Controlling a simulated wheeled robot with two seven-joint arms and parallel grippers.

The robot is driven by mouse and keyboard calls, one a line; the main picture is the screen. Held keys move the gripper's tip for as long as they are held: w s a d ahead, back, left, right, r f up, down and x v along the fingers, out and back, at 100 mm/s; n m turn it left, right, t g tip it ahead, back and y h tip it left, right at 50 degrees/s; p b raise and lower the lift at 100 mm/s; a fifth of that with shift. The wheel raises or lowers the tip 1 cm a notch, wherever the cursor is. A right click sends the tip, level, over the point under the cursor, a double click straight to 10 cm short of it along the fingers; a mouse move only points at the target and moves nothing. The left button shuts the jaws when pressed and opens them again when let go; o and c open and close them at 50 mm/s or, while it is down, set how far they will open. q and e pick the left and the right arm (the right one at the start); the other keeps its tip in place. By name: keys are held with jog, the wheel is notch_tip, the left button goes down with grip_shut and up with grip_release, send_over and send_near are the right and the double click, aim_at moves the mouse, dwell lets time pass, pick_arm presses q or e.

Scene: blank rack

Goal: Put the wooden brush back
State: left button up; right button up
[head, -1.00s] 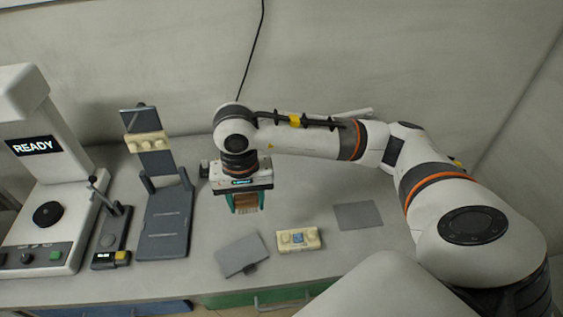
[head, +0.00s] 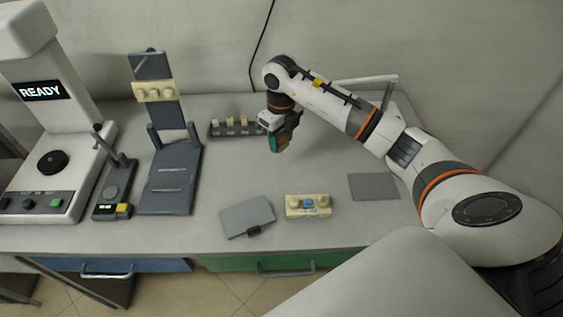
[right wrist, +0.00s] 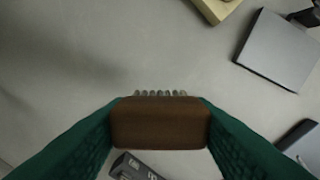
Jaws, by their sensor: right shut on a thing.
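The wooden brush (right wrist: 160,123) is a brown block with a row of pale bristles along its far edge in the right wrist view. My right gripper (head: 281,142) is shut on it, with a green finger on each side. In the head view the gripper hangs over the back of the bench, just right of a dark rack (head: 216,131) holding several small pale pieces; the brush is mostly hidden there by the fingers. I cannot tell how high it is above the bench. My left gripper is not in view.
A cream block with a blue middle (head: 308,206), a grey plate (head: 247,218) and a flat grey pad (head: 374,187) lie toward the front. A dark stand (head: 170,180) and a READY machine (head: 42,91) are at left. The bench middle is clear.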

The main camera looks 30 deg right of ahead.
aim_at(281, 135)
notch_tip(281, 135, down, 8)
jog(key=shift+r+p, duration=0.25)
jog(key=shift+p, duration=0.25)
jog(key=shift+f, duration=0.2)
jog(key=shift+f, duration=0.1)
jog(key=o, duration=0.9)
jog(key=shift+r, duration=0.3)
notch_tip(281, 135, up, 12)
jog(key=shift+f+b, duration=0.1)
jog(key=shift+b, duration=0.95)
